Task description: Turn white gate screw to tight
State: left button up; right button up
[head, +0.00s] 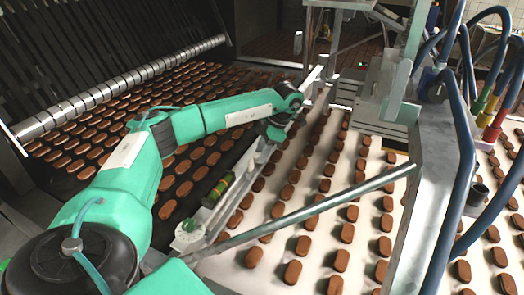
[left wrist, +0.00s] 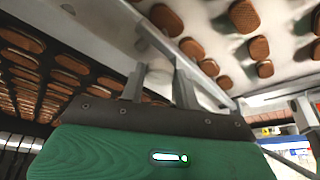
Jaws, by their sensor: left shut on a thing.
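My left gripper (head: 274,132) is at the metal rail (head: 247,178) between the dark belt and the white belt in the head view. In the left wrist view its two fingers (left wrist: 158,62) reach up to the pale rail. They are shut on a small part there, mostly hidden between the fingertips. I cannot make out the white gate screw clearly, nor tell whether the part is that screw. A pale round fitting (head: 190,232) sits at the near end of the rail, apart from the gripper. My right gripper is not in view.
Brown oval biscuits lie in rows on the dark belt (head: 62,172) and the white belt (head: 318,205). A slanting metal rod (head: 320,205) crosses the white belt. Blue hoses (head: 463,110) and a metal frame stand at the right. A ribbed roller (head: 120,84) spans the left.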

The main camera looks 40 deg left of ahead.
pick_arm(q)
jog(key=shift+m, duration=0.8)
jog(key=shift+t, duration=0.3)
jog(key=o, duration=1)
jog(key=shift+s, duration=0.1)
jog(key=shift+d+r, duration=0.1)
jog(key=v, duration=0.9)
jog(key=p+v, duration=0.1)
jog(key=v, duration=0.3)
jog(key=shift+d+r, duration=0.2)
jog(key=shift+d, duration=0.15)
